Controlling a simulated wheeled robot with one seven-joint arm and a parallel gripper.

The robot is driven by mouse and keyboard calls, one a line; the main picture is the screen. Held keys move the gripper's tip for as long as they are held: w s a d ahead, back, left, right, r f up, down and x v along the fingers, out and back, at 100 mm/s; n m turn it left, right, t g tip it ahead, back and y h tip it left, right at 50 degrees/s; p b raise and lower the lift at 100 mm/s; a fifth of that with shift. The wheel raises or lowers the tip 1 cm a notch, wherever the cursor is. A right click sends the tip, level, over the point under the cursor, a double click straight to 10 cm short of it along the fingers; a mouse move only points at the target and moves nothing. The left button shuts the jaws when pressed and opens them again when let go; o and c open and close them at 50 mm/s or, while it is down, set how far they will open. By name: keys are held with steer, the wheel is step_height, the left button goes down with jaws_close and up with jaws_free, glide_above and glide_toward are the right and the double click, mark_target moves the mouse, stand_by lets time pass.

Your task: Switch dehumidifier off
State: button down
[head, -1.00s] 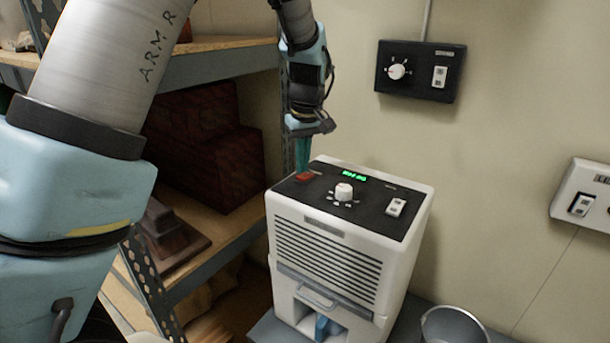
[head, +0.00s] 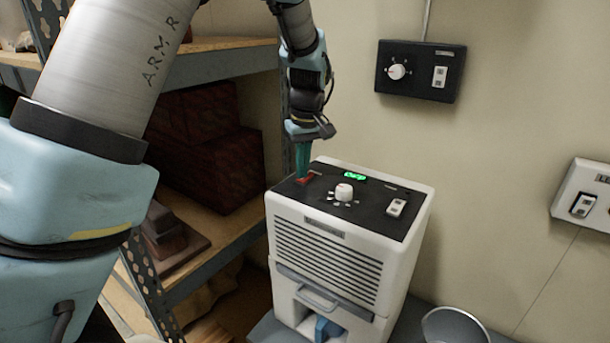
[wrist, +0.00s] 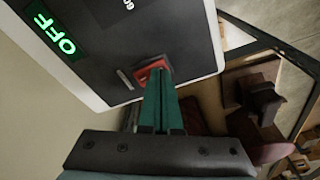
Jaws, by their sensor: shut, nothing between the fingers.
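The dehumidifier (head: 330,255) is a white box with a black top panel, standing to the right of the shelves. Its green display (head: 355,176) is lit; in the wrist view the display (wrist: 55,36) reads OFF. A red rocker switch (head: 308,178) sits at the panel's left; it also shows in the wrist view (wrist: 150,70). A white knob (head: 344,191) and a pale switch (head: 396,207) are on the same panel. My gripper (head: 302,180) points down with its teal fingers shut and empty, tips at the red switch. I cannot tell whether they touch it.
A black wall box (head: 421,71) with a knob and switch hangs behind. A white wall box (head: 583,195) is at the right edge. Metal shelving (head: 215,68) with dark red boxes (head: 205,130) stands left. A metal bucket (head: 455,328) is at the front right.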

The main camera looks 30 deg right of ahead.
step_height(320, 180, up, 7)
steer(key=p, duration=0.5)
steer(key=shift+p, duration=0.3)
